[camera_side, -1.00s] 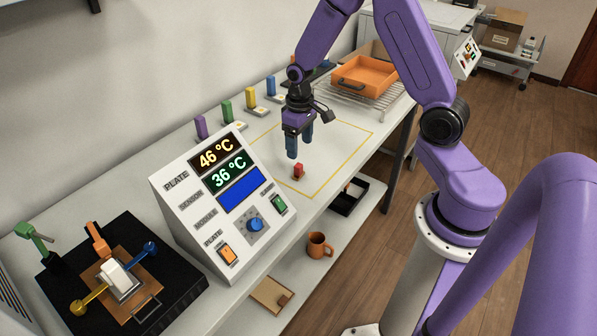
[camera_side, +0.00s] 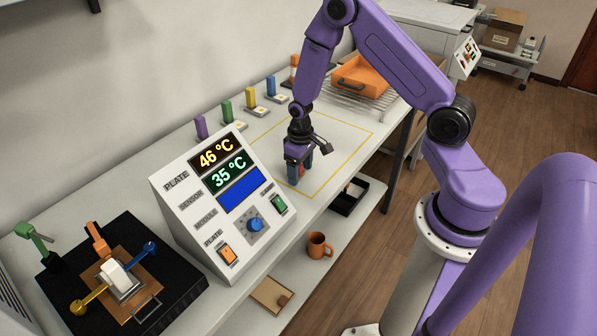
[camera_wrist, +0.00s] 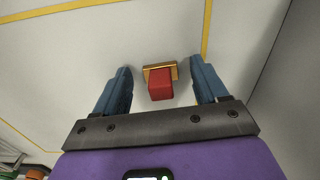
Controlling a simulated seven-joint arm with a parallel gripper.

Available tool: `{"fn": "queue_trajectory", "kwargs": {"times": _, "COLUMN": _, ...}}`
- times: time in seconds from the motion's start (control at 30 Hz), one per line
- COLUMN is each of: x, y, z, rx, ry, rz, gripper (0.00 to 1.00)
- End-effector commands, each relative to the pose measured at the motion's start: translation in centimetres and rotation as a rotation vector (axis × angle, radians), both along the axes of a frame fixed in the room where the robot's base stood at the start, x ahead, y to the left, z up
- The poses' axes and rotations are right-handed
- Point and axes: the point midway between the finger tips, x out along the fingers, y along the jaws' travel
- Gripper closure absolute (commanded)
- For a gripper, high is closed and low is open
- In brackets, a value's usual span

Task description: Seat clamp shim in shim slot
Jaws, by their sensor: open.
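A small red block on a brass-coloured base, which I take to be the clamp shim (camera_wrist: 161,88), stands on the white bench inside the yellow outline. My gripper (camera_wrist: 165,80) is open, with one blue finger on each side of it and clear gaps between. In the side view my gripper (camera_side: 299,177) is low over the bench, and its fingers mostly hide the red piece (camera_side: 301,171). The black fixture (camera_side: 175,292) at the lower left holds a brown plate with a white block and coloured levers. I cannot make out which part is the shim slot.
A white console (camera_side: 215,205) with temperature displays stands between my gripper and the fixture. Purple, green, yellow and blue upright pieces line the wall side. An orange tray (camera_side: 362,77) sits on a rack at the back. The yellow-outlined area is otherwise clear.

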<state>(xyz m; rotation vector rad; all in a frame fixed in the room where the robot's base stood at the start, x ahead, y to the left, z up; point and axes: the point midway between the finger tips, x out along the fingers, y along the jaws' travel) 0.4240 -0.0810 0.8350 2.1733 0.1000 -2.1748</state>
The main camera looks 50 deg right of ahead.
Motion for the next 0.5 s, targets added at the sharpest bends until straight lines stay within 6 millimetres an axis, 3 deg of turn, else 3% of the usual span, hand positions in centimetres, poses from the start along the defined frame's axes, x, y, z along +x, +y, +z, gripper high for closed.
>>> {"fn": "queue_trajectory", "kwargs": {"times": 0.2, "x": 0.04, "y": -0.01, "z": -0.03, "rx": 0.000, "ry": -0.001, "rz": 0.000, "gripper": 0.28}}
{"fn": "queue_trajectory", "kwargs": {"times": 0.4, "x": 0.03, "y": -0.02, "z": -0.02, "rx": 0.000, "ry": -0.001, "rz": 0.000, "gripper": 0.90}}
{"fn": "queue_trajectory", "kwargs": {"times": 0.5, "x": 0.04, "y": -0.02, "z": 0.00, "rx": 0.000, "ry": -0.001, "rz": 0.000, "gripper": 0.90}}
